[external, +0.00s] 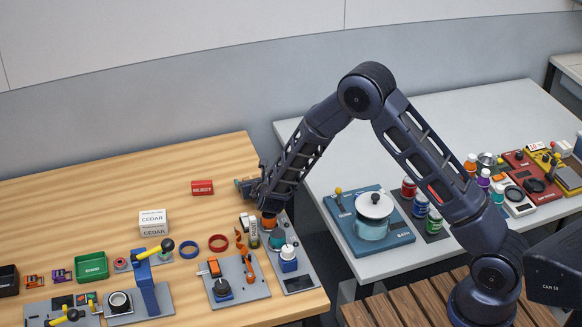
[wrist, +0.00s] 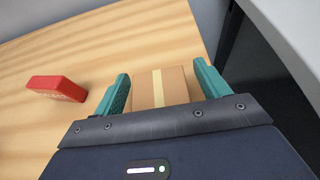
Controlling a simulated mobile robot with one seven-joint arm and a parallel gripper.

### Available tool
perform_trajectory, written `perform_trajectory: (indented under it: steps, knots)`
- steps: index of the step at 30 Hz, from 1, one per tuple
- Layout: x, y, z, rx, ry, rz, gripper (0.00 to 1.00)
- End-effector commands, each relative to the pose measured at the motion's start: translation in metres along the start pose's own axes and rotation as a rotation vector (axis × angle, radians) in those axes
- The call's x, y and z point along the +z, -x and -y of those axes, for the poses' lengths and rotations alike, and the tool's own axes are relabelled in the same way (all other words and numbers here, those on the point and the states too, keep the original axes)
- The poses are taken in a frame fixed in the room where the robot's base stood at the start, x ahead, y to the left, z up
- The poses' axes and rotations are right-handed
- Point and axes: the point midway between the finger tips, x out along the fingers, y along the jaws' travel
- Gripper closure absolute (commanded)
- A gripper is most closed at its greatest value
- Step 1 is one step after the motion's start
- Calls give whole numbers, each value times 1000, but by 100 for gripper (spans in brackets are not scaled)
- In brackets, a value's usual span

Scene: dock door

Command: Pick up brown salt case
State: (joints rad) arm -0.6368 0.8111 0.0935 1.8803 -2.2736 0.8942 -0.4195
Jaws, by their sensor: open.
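A brown case (wrist: 175,88) with a pale tape strip lies on the wooden table (wrist: 150,40) in the wrist view. I take it to be the salt case, though no label on it can be read. My open gripper (wrist: 162,72) has a teal finger on each side of it, with the left finger a little apart from it and the right one close to its edge. The gripper's body hides the near part of the case. In the external view my gripper (external: 250,188) is low at the table's right part, and I cannot make out the case there.
A red REJECT block (external: 202,187) lies left of my gripper, also in the wrist view (wrist: 57,88). A grey table (external: 290,130) stands right, across a gap.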

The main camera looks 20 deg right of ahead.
Motion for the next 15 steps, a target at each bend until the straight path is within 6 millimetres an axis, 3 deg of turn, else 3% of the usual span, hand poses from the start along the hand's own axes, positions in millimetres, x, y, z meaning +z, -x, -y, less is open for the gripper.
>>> perform_trajectory:
  steps: [7, 15]
  knots:
    - [0, -2, 0, 0, 0, 0, 27]
    - [0, -2, 0, 0, 0, 0, 76]
